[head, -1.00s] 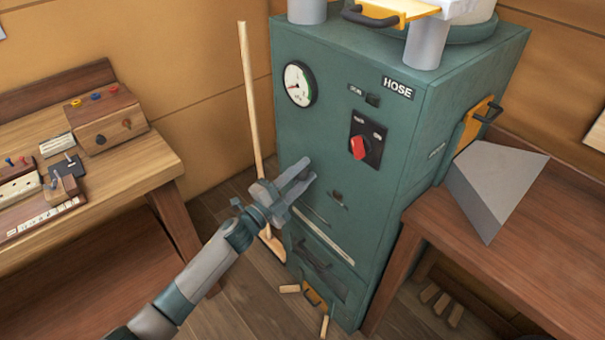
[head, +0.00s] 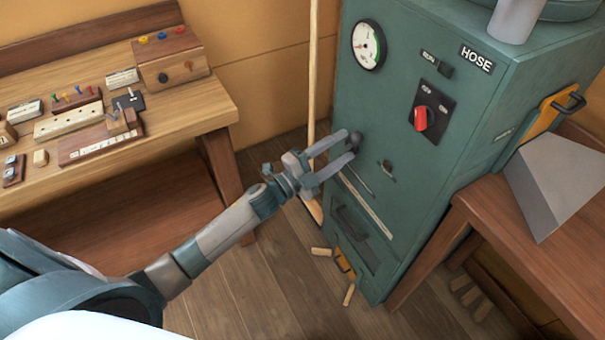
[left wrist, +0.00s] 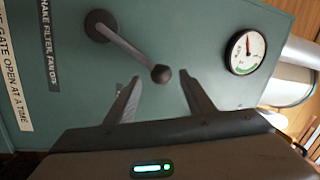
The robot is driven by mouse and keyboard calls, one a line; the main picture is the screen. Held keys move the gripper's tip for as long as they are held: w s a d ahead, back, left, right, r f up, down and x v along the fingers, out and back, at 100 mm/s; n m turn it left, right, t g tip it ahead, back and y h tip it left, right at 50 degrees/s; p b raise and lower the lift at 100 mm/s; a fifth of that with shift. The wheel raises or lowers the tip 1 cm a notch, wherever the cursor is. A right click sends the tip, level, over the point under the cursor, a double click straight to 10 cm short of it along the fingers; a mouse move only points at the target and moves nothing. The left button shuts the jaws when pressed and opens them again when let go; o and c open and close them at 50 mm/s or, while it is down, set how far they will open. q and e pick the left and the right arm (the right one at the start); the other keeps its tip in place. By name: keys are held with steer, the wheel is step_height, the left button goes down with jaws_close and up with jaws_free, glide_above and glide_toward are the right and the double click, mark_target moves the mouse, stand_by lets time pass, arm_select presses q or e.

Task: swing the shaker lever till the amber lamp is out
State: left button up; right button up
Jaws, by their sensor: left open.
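The shaker lever (left wrist: 128,47) is a grey rod on the green cabinet (head: 400,140), running from a round dark pivot to a dark ball knob (left wrist: 161,74). The knob also shows in the head view (head: 355,138). My left gripper (head: 344,147) is open at the cabinet front. In the left wrist view its two fingers stand on either side of the knob, with a gap to each; I cannot tell how deep the knob sits between them. I cannot make out a lit amber lamp. My right gripper is not in view.
A pressure gauge (head: 369,45) and a red rotary switch (head: 421,117) are on the cabinet face. A broom handle (head: 314,65) stands left of the cabinet. A workbench (head: 180,115) with small parts is at left. A grey wedge (head: 550,185) rests on a table at right.

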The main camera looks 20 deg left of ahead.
arm_select(q)
steer(key=b+v, duration=0.2)
steer(key=v, duration=1)
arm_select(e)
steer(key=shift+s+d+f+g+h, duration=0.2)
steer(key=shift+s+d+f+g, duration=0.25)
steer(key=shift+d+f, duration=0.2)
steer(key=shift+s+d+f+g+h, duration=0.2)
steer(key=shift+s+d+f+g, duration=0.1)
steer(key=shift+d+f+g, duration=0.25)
arm_select(q)
steer(key=shift+a, duration=0.15)
